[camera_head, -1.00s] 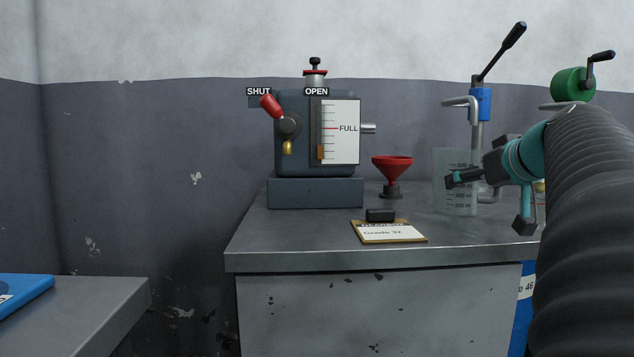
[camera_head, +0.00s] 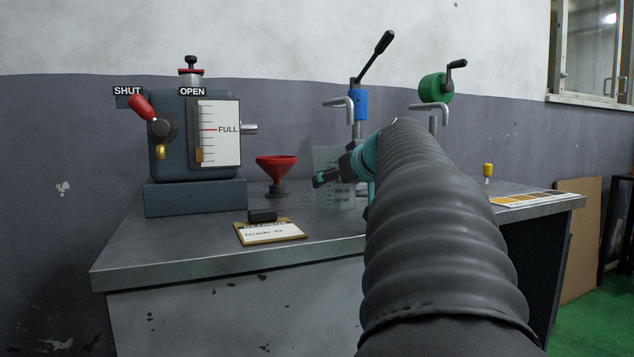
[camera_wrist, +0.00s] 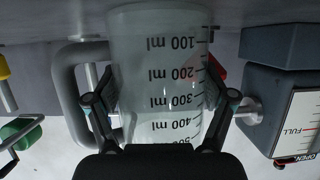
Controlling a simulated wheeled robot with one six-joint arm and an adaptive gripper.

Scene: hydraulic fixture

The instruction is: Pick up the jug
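The jug (camera_head: 328,162) is clear, with measuring marks, and stands upright on the grey bench beside the red funnel. In the wrist view the jug (camera_wrist: 158,75) appears upside down, its grey handle on the left. My gripper (camera_wrist: 160,95) has one finger on each side of the jug, and both pads look to be against its walls. In the head view my gripper (camera_head: 335,176) reaches the jug from the right; the corrugated arm hides part of it. The jug's upper part is hidden by my gripper body in the wrist view.
The red funnel (camera_head: 277,168) stands left of the jug, near a hydraulic tank (camera_head: 180,140) with a gauge. A clipboard (camera_head: 270,233) lies in front. A blue lever post (camera_head: 360,105) and a green crank reel (camera_head: 435,88) stand behind.

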